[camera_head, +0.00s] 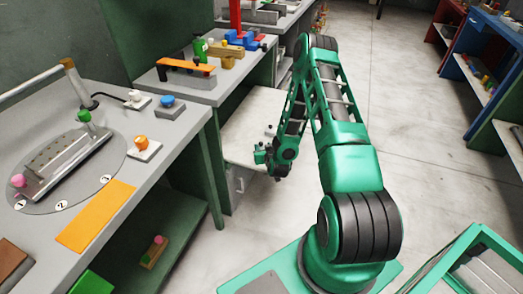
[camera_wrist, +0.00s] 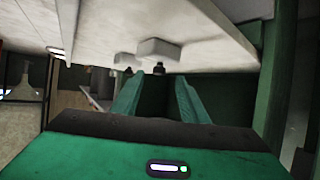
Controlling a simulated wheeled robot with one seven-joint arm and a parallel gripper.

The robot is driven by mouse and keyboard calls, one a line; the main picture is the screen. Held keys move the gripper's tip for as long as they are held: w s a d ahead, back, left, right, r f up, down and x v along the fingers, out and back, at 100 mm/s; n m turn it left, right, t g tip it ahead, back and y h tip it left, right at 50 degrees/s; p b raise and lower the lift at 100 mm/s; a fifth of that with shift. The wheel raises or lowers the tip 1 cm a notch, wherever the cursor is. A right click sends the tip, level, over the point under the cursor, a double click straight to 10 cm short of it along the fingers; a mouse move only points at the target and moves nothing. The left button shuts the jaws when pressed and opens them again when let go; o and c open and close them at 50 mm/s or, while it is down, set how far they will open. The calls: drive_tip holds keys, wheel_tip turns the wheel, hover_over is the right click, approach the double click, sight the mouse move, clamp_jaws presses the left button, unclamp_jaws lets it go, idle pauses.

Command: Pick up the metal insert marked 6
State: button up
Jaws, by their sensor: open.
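I cannot make out a metal insert marked 6 in either view; no number 6 is legible. My gripper (camera_head: 262,154) is beside the low pale cabinet between the benches in the head view, too small there to show detail.
The grey bench (camera_head: 180,120) at left carries a press fixture (camera_head: 65,160), buttons and an orange plate (camera_head: 95,215). The pale cabinet (camera_head: 250,115) stands beside my arm. Shelves (camera_head: 480,70) are at far right. The floor (camera_head: 420,150) between is clear.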

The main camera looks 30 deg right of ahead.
sight(261, 143)
drive_tip(key=shift+x, duration=1.8)
clamp_jaws()
drive_tip(key=shift+r, duration=0.15)
